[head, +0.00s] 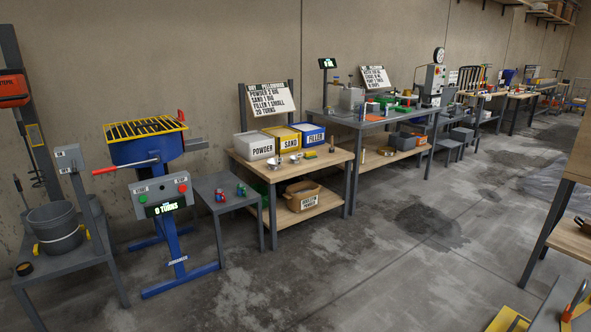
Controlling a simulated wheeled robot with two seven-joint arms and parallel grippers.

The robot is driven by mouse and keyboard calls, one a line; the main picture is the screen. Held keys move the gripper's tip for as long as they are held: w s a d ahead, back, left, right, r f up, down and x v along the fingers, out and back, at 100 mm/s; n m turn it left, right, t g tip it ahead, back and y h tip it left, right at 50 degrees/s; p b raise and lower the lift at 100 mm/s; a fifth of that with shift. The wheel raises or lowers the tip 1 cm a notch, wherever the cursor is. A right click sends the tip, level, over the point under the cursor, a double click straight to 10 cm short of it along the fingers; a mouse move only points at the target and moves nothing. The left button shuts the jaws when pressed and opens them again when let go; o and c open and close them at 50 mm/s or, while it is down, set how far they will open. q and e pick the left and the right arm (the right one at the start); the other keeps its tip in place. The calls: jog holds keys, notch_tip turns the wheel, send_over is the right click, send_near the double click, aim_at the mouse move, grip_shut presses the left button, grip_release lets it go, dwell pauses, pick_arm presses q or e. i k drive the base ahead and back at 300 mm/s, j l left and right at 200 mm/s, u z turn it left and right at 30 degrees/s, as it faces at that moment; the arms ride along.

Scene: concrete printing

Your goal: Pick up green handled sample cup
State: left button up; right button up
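I cannot make out for certain a green handled sample cup. A small green item (241,190) stands on the small grey table (213,182) beside the blue mixer, next to a small red and blue item (220,196). Green pieces (402,108) also show on the grey bench (345,121) further back, too small to identify. Small metal scoops or cups (275,162) lie on the wooden bench (318,163) in front of the bins. Neither of my grippers is in view.
Bins marked powder (257,146), sand (283,138) and filler (309,133) stand on the wooden bench. The blue mixer (150,150) and a bucket (56,228) are at left. A wooden-topped table (572,240) edges in at right. The concrete floor (370,265) between is open.

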aim_at(241, 191)
jog(key=i, duration=0.5)
jog(key=i+l+u, duration=0.1)
jog(key=i, duration=0.4)
jog(key=i+l, duration=0.15)
jog(key=i, duration=0.35)
jog(key=i+l+u, duration=0.15)
jog(key=i, duration=0.35)
